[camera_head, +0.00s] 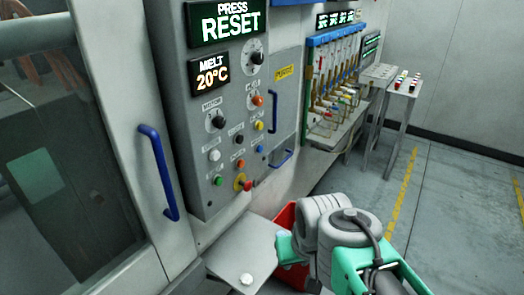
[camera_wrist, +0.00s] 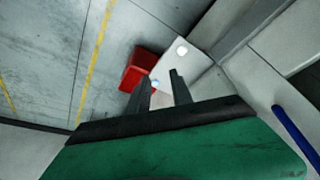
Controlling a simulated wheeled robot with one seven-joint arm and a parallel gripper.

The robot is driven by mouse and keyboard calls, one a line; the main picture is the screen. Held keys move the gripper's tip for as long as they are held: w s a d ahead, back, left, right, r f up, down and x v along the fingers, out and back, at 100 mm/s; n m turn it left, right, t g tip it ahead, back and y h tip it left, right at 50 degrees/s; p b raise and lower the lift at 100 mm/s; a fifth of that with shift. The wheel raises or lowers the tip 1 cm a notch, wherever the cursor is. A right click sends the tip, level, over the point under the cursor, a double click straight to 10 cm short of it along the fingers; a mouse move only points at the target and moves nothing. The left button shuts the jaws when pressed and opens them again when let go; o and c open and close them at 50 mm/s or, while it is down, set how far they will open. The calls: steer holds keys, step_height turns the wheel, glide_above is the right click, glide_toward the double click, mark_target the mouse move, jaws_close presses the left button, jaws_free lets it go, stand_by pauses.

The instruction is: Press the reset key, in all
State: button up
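The control panel (camera_head: 200,120) stands upright left of centre in the head view. Its upper display (camera_head: 226,22) reads "PRESS RESET". Below are an orange button (camera_head: 258,100), a yellow one (camera_head: 259,126), a white one (camera_head: 214,155), a blue one (camera_head: 260,148), a green one (camera_head: 218,180) and a red knob on a yellow base (camera_head: 245,184). Labels are too small to read, so I cannot tell which is the reset key. My gripper (camera_wrist: 160,75) is open and empty in the wrist view, apart from the panel. In the head view its fingers are hidden.
A second display (camera_head: 211,75) reads "MELT 20°C". A grey tray (camera_head: 235,262) with a white round piece sticks out below the panel, beside a red bin (camera_head: 285,217). Blue handles (camera_head: 158,172) protrude left and right. A side table (camera_head: 398,88) stands behind. Floor at right is clear.

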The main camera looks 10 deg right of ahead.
jaws_close()
stand_by(1.2)
